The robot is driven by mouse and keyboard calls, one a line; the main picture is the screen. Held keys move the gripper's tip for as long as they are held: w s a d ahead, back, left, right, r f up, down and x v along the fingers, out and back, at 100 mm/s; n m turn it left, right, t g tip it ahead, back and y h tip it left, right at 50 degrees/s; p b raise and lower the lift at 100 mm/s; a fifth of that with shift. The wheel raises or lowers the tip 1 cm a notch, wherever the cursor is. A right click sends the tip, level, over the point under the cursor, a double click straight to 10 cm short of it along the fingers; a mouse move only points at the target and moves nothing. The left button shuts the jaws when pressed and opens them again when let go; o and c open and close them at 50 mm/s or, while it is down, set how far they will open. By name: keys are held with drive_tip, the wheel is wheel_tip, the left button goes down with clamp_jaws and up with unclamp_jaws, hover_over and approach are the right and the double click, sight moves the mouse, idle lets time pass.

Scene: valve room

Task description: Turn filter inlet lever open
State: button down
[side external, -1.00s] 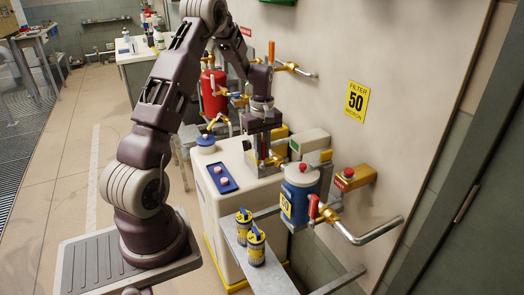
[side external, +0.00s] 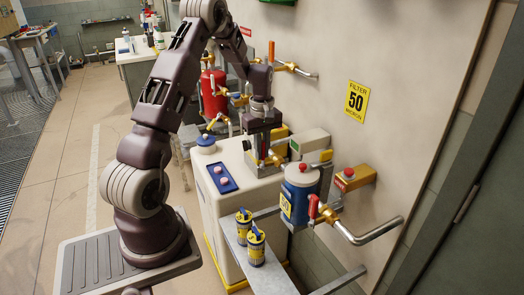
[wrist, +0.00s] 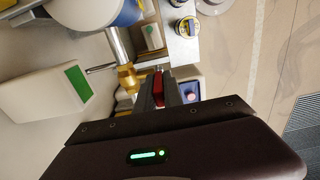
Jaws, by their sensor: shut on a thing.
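The blue filter housing (side external: 299,196) with a yellow label and a red cap stands at the right of the pale cabinet. A brass valve (side external: 275,158) sits on its left side and also shows in the wrist view (wrist: 127,78). My gripper (side external: 258,164) points down beside this valve. In the wrist view my gripper's fingers (wrist: 166,88) are shut on the red lever (wrist: 158,85), of which only a small part shows. The lever's exact angle is hard to tell, as the fingers cover most of it.
A second brass valve with a red lever (side external: 314,207) sits at the housing's right, with a bent pipe. Two yellow-and-black canisters (side external: 256,246) stand on the front shelf. A blue panel with pink buttons (side external: 222,179) lies on the cabinet. A pale box (side external: 310,142) is behind.

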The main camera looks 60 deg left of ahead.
idle(0.7)
drive_tip(key=shift+a+f+h, duration=0.3)
drive_tip(key=shift+a+h, duration=0.4)
drive_tip(key=shift+h, duration=0.75)
drive_tip(key=shift+a+f+h, duration=0.3)
drive_tip(key=shift+a+h, duration=0.45)
drive_tip(key=shift+h, duration=0.75)
drive_tip(key=shift+a+f+h, duration=0.3)
drive_tip(key=shift+a+h, duration=0.4)
drive_tip(key=shift+h, duration=0.75)
drive_tip(key=c, duration=1.5)
unclamp_jaws()
drive_tip(key=shift+o, duration=0.2)
